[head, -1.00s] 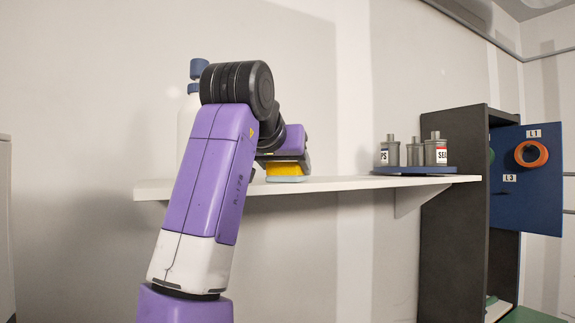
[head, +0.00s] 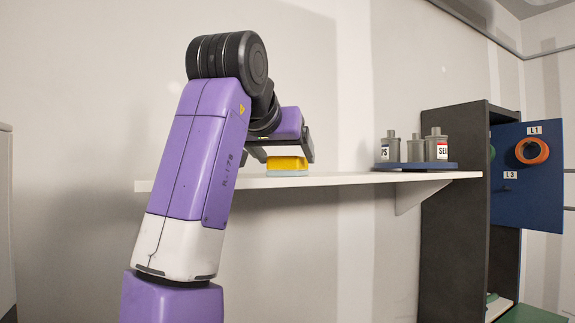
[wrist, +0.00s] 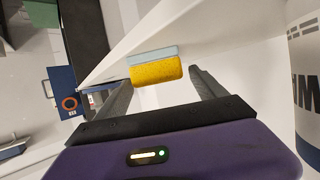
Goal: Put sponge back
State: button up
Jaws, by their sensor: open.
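The sponge (head: 287,164) is a yellow block with a pale blue layer underneath. It sits on the white wall shelf (head: 345,181), near its front edge, left of the shelf's middle. In the wrist view the sponge (wrist: 157,72) lies between and just ahead of my two dark fingers, its blue layer against the shelf. My gripper (wrist: 160,80) is open, with a visible gap on both sides of the sponge. In the head view my gripper (head: 282,154) is just above and around the sponge, and my arm partly covers the left of the shelf.
A white bottle (wrist: 306,75) with dark lettering stands close on the right in the wrist view; my arm hides it in the head view. Grey labelled containers (head: 436,148) stand on a blue tray (head: 430,165) at the shelf's right. A dark cabinet (head: 455,200) has its blue door (head: 535,195) open.

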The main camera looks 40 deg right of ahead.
jog(key=b+v, duration=0.2)
jog(key=v, duration=0.7)
dwell(0.4)
